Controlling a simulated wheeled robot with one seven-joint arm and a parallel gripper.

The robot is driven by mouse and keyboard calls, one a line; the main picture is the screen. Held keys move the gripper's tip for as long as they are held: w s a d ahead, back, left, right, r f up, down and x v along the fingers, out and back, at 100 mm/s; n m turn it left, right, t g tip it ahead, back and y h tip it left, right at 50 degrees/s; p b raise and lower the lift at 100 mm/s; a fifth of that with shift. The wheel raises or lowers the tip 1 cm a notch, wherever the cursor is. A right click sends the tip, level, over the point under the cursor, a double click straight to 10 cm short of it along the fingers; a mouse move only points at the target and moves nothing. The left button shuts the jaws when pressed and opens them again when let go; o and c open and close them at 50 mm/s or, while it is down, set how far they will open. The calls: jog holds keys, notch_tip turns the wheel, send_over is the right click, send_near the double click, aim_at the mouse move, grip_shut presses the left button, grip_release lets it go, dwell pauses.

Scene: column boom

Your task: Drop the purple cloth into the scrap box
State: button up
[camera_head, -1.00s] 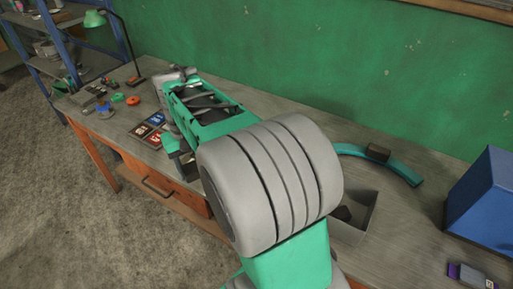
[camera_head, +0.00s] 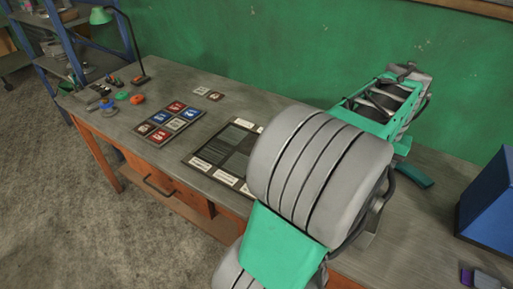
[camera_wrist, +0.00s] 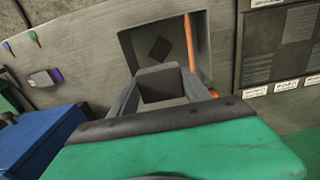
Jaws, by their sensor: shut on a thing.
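My gripper (camera_wrist: 163,88) is shut on a small dark grey-brown block-like thing (camera_wrist: 160,86) in the wrist view. No purple shows on it, and I cannot tell whether it is cloth. Beyond the fingers in the picture is an open grey box (camera_wrist: 136,44), likely the scrap box, with a dark piece (camera_wrist: 160,48) inside. In the head view my arm hides the fingertips and most of the box. A small grey thing with a purple end (camera_wrist: 44,77) lies on the bench; it also shows in the head view (camera_head: 482,278).
A blue box (camera_head: 487,205) stands at the bench's right. A teal curved piece (camera_head: 411,174) lies behind my arm. An orange rod (camera_wrist: 189,42) shows by the grey box.

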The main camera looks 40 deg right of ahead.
notch_tip(320, 180, down, 6)
jog(key=b, duration=0.4)
jog(key=shift+r, duration=0.2)
jog(key=o, duration=1.5)
jog(key=shift+c, duration=0.2)
jog(key=shift+r, duration=0.1)
notch_tip(320, 180, up, 8)
jog(key=shift+f, duration=0.15)
